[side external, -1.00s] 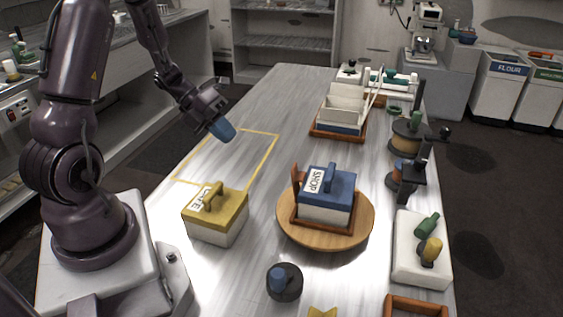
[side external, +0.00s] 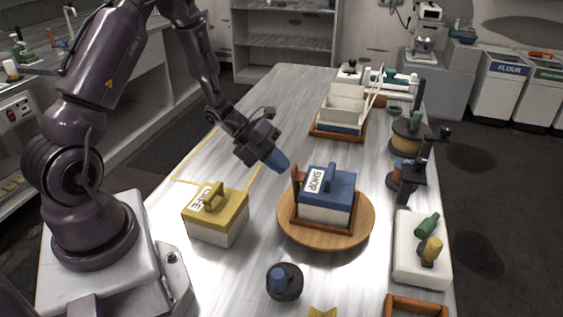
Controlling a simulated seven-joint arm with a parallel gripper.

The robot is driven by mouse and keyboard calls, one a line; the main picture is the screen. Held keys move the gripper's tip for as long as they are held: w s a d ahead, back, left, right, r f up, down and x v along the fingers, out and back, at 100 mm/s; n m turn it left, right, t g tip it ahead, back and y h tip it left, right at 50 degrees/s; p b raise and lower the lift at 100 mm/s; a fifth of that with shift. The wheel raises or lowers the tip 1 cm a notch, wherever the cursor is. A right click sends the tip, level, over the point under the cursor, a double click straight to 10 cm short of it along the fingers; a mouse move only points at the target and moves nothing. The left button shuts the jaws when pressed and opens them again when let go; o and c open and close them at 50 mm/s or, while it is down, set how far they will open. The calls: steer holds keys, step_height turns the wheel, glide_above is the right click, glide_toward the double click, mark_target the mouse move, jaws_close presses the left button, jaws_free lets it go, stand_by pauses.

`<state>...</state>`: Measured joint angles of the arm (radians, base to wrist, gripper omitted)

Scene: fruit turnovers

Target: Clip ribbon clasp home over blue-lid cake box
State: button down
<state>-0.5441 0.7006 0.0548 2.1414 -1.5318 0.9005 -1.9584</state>
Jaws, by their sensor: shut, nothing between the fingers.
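The blue-lid cake box (side external: 338,186) has a white body and a "SHOP" label. It sits on a round wooden board (side external: 353,232) in the middle of the table. A brown frame-like piece surrounds its base, with an upright brown tab (side external: 297,181) at the left side; this may be the ribbon clasp, but I cannot tell. My gripper (side external: 281,163), with blue fingertips, is shut and empty. It hangs tilted above the table, just left of and behind the blue-lid box, apart from it.
A yellow-lid box (side external: 222,201) labelled "CAFE" stands left of the board, near a yellow taped outline (side external: 183,180). A dark round holder (side external: 284,283) is in front. Spools (side external: 409,137) and a white block (side external: 408,270) line the right edge. An open box (side external: 343,114) stands behind.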

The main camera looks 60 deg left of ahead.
steer(key=shift+w+d, duration=0.2)
steer(key=shift+d, duration=0.05)
